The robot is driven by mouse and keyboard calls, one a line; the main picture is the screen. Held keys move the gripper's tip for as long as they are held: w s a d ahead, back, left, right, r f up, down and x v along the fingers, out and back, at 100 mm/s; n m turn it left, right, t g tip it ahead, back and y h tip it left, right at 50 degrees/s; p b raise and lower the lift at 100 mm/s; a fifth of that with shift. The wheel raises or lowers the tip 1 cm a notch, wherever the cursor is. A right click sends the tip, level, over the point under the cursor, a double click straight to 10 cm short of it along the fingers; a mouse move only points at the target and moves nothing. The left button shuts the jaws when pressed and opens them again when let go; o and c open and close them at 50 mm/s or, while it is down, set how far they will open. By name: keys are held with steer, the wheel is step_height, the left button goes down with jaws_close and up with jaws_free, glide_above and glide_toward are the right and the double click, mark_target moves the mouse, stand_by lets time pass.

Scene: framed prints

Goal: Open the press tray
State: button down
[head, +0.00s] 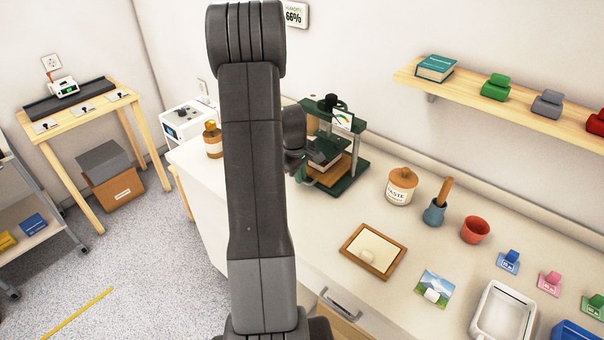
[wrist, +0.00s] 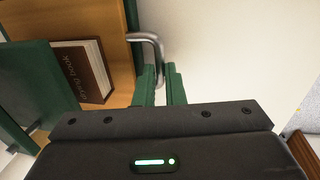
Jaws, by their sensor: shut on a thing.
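The green press (head: 352,155) stands on the counter, and its upper part carries a dial. Its wooden tray (head: 333,172) shows low in the frame; in the wrist view the tray (wrist: 118,60) carries a brown book (wrist: 82,78) lettered "dying book". A silver bar handle (wrist: 150,38) sticks out from the tray's edge. My gripper (wrist: 160,82) is shut on this handle, its two green fingers on either side of the bar. In the head view my gripper (head: 300,172) is at the press's left side, partly hidden by my arm.
A brown bottle (head: 213,140) stands left of my arm. A paste jar (head: 401,186), a blue pot (head: 434,213) and a red cup (head: 475,230) stand right of the press. The counter just before the press is clear.

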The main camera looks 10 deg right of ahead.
steer(key=s+a+b, duration=0.1)
steer(key=s+a, duration=0.2)
steer(key=a, duration=0.1)
steer(key=s+a+b, duration=0.2)
steer(key=s+a, duration=0.1)
steer(key=a, duration=0.1)
steer(key=s+a+b, duration=0.1)
steer(key=s+a, duration=0.2)
steer(key=a, duration=0.1)
steer(key=shift+s, duration=0.15)
steer(key=c, duration=1.5)
jaws_free()
steer(key=shift+r, duration=0.1)
step_height(320, 180, up, 14)
steer(key=s+a, duration=0.1)
steer(key=shift+s+a+f, duration=0.25)
steer(key=shift+a, duration=0.15)
